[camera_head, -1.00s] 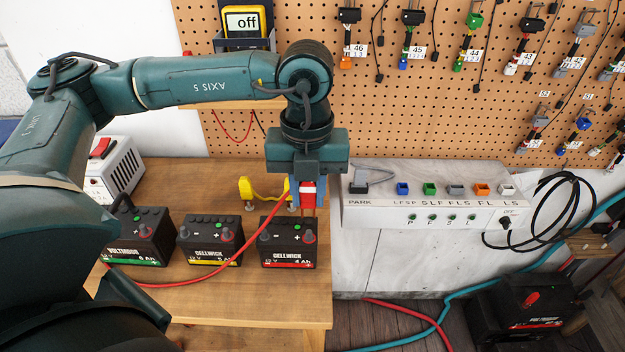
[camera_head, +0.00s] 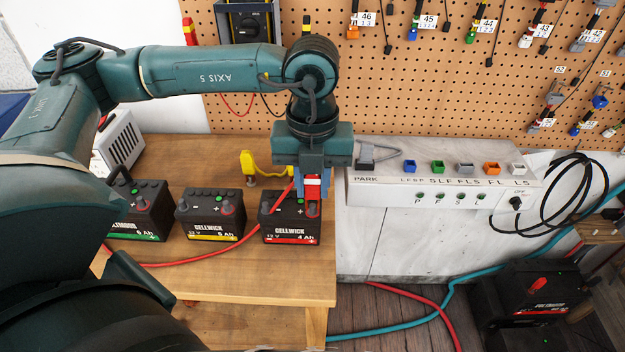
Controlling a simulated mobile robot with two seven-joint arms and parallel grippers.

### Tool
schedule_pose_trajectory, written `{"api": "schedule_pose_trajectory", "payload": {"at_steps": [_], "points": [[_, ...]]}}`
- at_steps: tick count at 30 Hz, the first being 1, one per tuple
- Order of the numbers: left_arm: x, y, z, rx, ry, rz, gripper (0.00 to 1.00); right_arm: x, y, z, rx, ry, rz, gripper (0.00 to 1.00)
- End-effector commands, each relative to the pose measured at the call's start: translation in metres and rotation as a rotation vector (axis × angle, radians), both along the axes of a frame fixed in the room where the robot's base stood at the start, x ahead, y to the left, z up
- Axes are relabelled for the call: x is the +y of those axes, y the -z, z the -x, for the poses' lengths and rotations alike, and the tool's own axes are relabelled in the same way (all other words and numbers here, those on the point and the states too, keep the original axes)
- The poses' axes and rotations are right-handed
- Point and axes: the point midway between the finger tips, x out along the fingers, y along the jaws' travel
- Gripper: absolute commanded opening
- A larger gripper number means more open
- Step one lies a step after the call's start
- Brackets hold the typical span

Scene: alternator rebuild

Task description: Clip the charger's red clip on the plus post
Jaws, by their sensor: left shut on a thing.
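My left gripper (camera_head: 312,192) points down over the right-hand black battery (camera_head: 290,231), marked 4 Ah, and is shut on the red clip (camera_head: 313,183). The clip is at the battery's right end, right at its plus post (camera_head: 314,208), which is mostly hidden. I cannot tell whether the clip's jaws are around the post. A red cable (camera_head: 180,264) runs from the clip leftward in front of the batteries. The white charger (camera_head: 122,146) stands at the back left, partly behind my arm. My right gripper is not in view.
Two more batteries, 6 Ah (camera_head: 212,229) and a green-striped one (camera_head: 140,226), stand to the left in a row. A yellow clip-like piece (camera_head: 248,164) stands behind. A white tester box (camera_head: 430,192) is to the right. The table front (camera_head: 250,285) is clear.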

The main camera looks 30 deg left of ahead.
Motion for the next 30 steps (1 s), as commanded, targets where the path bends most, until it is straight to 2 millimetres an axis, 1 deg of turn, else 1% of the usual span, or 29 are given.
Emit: {"api": "schedule_pose_trajectory", "payload": {"at_steps": [1, 4, 13, 14, 22, 28, 30], "points": [[-0.0001, 0.0055, -0.0001, 0.0, 0.0, 0.0, 0.12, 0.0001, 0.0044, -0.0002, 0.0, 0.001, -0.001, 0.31], [-0.0001, 0.0092, 0.0, 0.0, 0.0, 0.0, 0.12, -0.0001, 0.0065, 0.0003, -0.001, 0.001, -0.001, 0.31], [-0.0002, 0.0089, -0.0001, 0.0, 0.0, 0.0, 0.12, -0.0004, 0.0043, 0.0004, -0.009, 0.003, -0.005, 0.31], [-0.0002, 0.0089, -0.0001, 0.0, 0.0, 0.0, 0.26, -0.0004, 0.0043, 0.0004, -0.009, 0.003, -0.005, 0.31], [-0.0002, 0.009, -0.0001, 0.0, 0.0, 0.0, 0.48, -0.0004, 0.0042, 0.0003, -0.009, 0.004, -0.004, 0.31], [-0.0001, 0.0089, 0.0, 0.0, 0.0, 0.0, 0.49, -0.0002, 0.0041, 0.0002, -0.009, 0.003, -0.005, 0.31], [-0.0002, 0.0055, -0.0001, -0.001, 0.0, 0.001, 0.49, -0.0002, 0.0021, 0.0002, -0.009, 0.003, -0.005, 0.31]]}}
